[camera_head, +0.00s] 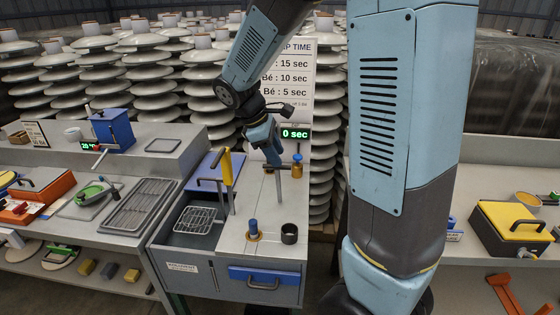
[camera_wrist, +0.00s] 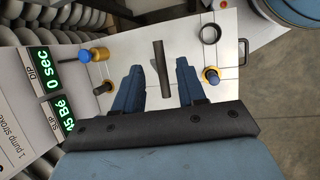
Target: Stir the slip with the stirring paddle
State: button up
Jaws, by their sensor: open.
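A grey upright rod with a short crossbar, likely the stirring paddle (camera_head: 279,187), stands on the grey bench top. In the wrist view its dark bar (camera_wrist: 162,70) lies between my fingers, with gaps on both sides. My gripper (camera_head: 272,162) is open above it, pointing down; its two blue fingers (camera_wrist: 157,76) are apart and touch nothing I can see. The slip itself is not visible; a slip readout (camera_wrist: 63,114) glows green in the wrist view.
Near the rod are a blue-knobbed yellow cylinder (camera_head: 297,166), a blue peg in a yellow ring (camera_head: 253,229) and a black ring (camera_head: 289,233). Left are a wire basket (camera_head: 196,219) and a tall yellow handle (camera_head: 227,168). Insulator stacks (camera_head: 145,70) fill the back.

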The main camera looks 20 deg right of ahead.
jog(key=shift+x, duration=1.65)
jog(key=shift+c, duration=0.2)
grip_shut()
